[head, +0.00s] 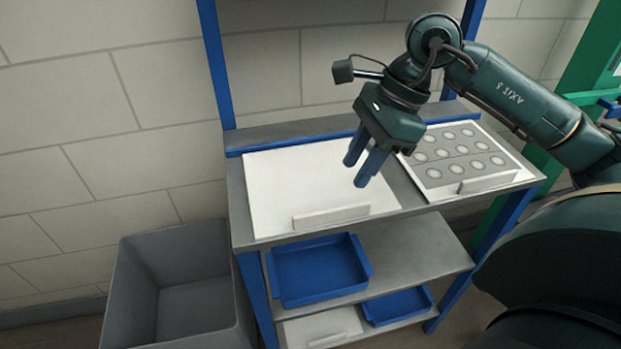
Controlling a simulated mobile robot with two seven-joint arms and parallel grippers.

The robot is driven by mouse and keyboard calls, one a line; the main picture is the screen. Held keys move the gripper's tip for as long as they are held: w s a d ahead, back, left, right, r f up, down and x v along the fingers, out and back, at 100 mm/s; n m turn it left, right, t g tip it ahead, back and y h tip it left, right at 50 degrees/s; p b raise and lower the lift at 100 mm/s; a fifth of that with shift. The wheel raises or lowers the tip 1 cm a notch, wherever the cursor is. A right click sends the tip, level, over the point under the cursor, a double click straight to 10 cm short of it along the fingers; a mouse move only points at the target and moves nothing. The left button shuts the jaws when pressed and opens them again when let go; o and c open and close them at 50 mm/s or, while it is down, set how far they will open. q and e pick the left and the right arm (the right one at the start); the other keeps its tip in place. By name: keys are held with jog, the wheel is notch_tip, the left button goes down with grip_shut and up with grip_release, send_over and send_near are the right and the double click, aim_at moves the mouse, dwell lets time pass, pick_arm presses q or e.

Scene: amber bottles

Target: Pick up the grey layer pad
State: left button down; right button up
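The grey layer pad (457,151) lies flat on a white board at the right end of the workbench top. It has rows of pale round marks; I cannot tell if they are holes or dents. My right gripper (357,172) is above the white board on the left, to the left of the pad and apart from it. Its two blue fingers point down with a gap between them, and nothing is between them. My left gripper is not in view.
The left white board (290,185) is bare, with a small raised strip at its front. Blue trays (318,270) sit on the shelves below. A grey bin (128,300) stands at the left. Blue posts (215,65) frame the bench, and a wall is behind.

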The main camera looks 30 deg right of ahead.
aim_at(333, 209)
jog(key=p+x, duration=0.1)
jog(key=x, duration=0.8)
jog(key=shift+f, duration=0.15)
grip_shut()
